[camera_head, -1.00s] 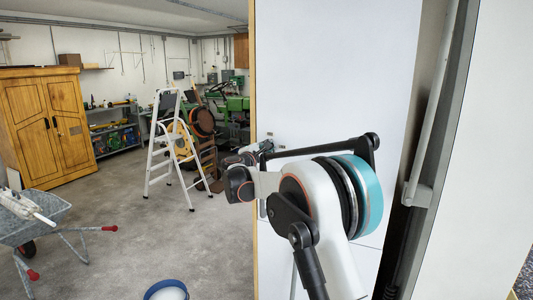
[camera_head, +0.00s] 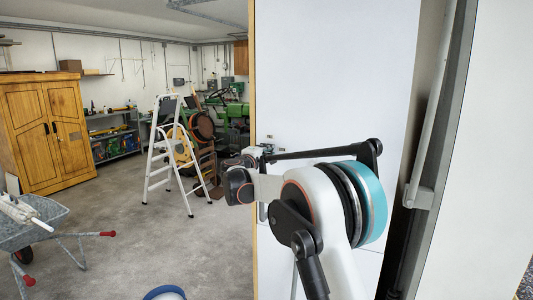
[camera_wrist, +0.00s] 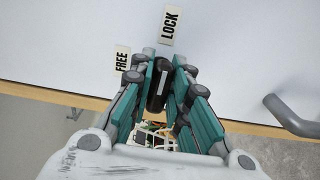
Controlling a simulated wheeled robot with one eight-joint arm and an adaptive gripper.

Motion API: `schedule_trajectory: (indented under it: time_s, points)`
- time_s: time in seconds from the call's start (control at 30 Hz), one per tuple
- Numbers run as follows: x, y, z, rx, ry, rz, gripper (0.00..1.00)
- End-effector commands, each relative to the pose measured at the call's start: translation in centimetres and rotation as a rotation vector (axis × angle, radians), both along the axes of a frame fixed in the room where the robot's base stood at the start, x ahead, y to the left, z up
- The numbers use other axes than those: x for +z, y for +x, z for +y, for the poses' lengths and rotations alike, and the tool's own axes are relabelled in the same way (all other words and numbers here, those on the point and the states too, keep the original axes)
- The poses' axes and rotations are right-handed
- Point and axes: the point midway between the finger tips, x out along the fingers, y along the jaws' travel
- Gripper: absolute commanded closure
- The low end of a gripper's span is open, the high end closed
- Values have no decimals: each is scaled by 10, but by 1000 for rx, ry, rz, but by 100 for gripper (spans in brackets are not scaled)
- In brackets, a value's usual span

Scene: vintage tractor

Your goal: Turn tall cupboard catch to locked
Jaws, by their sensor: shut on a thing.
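The tall cupboard (camera_head: 340,90) is a plain white panel with a wooden edge, close in front of me. In the wrist view its catch (camera_wrist: 159,84) is a dark, elongated handle with a pale strip. My gripper (camera_wrist: 164,72) is shut on the catch, with teal-padded fingers on both sides of it. The catch's far end points up, nearer the LOCK label (camera_wrist: 170,24) than the FREE label (camera_wrist: 122,60) at left. In the head view my gripper is small and partly hidden behind my arm, at the cupboard's left edge.
A grey curved handle (camera_wrist: 290,115) sticks out at right in the wrist view. In the head view, a wheelbarrow (camera_head: 35,225), a stepladder (camera_head: 165,150) and a wooden cabinet (camera_head: 45,130) stand left. The floor between is clear. A blue-rimmed round container (camera_head: 165,293) shows below.

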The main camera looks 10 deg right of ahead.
Motion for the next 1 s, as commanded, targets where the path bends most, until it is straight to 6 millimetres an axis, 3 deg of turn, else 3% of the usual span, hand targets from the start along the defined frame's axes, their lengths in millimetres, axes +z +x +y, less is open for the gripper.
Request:
schedule_trajectory:
  time_s: [0.3, 0.33, 0.4, 0.77, 1.0]
  points:
    - [-1, 0, 0, -1, 4, 0, 100]
    - [-1, 0, 0, -2, 4, 0, 79]
    - [-1, 0, 0, -1, 4, 0, 63]
    - [-1, -1, 1, 0, 1, 0, 63]
    - [0, -26, 20, 2, 1, 0, 63]
